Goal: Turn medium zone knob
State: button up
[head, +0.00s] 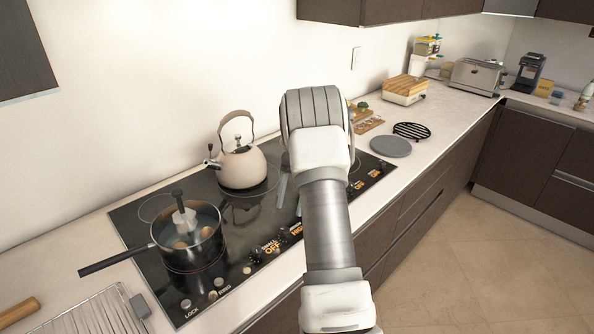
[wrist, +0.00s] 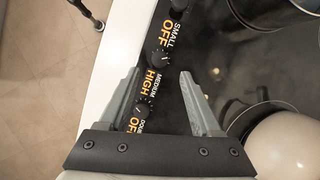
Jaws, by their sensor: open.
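The medium zone knob (wrist: 160,57) is a small dark round knob on the black cooktop's front strip. Orange HIGH and white MEDIUM lettering sit beside it. In the head view the medium zone knob (head: 284,235) is left of its HIGH label. My gripper (wrist: 159,71) is open and empty, its two grey fingers pointing toward the knob. In the wrist view the knob appears between the fingertips and slightly beyond them; I cannot tell if they touch it. In the head view my arm hides most of the gripper.
The small zone knob (wrist: 180,6) and double zone knob (wrist: 143,108) lie on either side, both labelled OFF. A kettle (head: 241,165) and a pot of eggs (head: 200,243) stand on the cooktop (head: 150,268). A grey round plate (head: 391,147) lies on the counter farther right.

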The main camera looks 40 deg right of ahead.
jog(key=v, duration=1.1)
jog(key=shift+p, duration=0.35)
jog(key=shift+d, duration=0.1)
jog(key=s+a+r+n+t+h, duration=0.1)
jog(key=s+a+r+n+t, duration=0.2)
jog(key=a+r, duration=0.5)
jog(key=s+a+r+n+h, duration=0.25)
jog(key=s+a+r, duration=0.35)
jog(key=a, duration=0.4)
jog(key=s+a+f+n+t, duration=0.1)
jog(key=s+a+n, duration=0.3)
jog(key=s, duration=0.4)
jog(key=s+a+f+n+t, duration=0.2)
jog(key=s+a+n+t, duration=0.1)
jog(key=s+a, duration=0.4)
jog(key=shift+s+a+f+n, duration=0.25)
jog(key=shift+s+n, duration=0.2)
jog(key=shift+s, duration=0.55)
